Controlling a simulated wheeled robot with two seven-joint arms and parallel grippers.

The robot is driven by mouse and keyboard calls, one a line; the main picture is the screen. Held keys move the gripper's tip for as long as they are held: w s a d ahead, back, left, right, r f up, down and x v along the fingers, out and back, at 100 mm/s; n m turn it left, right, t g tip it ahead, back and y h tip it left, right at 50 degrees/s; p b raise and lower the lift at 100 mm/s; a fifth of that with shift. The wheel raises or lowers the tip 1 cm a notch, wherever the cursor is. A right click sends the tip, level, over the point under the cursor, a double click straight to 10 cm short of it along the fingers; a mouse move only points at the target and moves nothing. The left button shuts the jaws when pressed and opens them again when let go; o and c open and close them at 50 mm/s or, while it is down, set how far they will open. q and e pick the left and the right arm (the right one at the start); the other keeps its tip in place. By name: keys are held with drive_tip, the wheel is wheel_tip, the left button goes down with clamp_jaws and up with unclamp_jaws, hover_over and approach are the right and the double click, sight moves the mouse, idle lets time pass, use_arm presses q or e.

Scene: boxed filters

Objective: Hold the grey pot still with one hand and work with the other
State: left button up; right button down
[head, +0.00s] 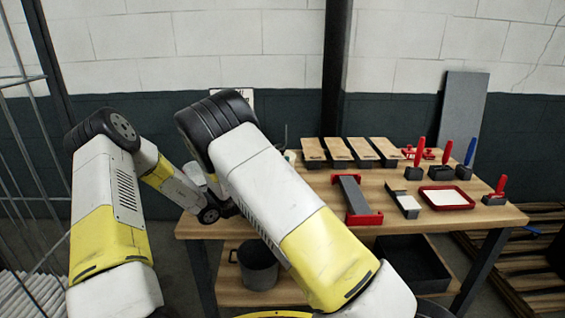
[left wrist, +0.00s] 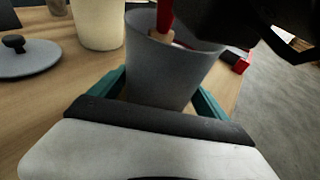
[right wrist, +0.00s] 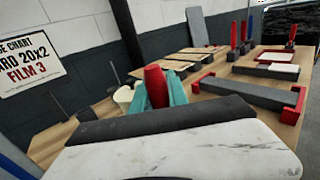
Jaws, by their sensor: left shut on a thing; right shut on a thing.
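The grey pot (left wrist: 172,78) stands upright on the wooden table in the left wrist view. My left gripper (left wrist: 163,100) is shut on it, with a teal finger on each side. A red-handled tool (left wrist: 165,16), seemingly a brush, reaches down into the pot; its pale lower part shows inside the rim and its tip is hidden. In the right wrist view my right gripper (right wrist: 160,92) is shut on the red handle (right wrist: 155,84). In the head view my arms hide the pot and both grippers.
Beside the pot are a cream container (left wrist: 97,24) and a grey lid with a black knob (left wrist: 28,58). The table's right holds wood-topped blocks (head: 338,151), a red-ended grey piece (head: 354,197), a red tray (head: 446,197) and handled tools. A dark bucket (head: 258,268) is below.

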drive_tip(key=shift+v, duration=0.95)
wheel_tip(320, 180, up, 9)
drive_tip(key=d, duration=0.1)
drive_tip(key=shift+d, duration=0.2)
idle(1.0)
drive_tip(key=shift+w+f, duration=0.1)
drive_tip(key=shift+f, duration=0.1)
idle(0.6)
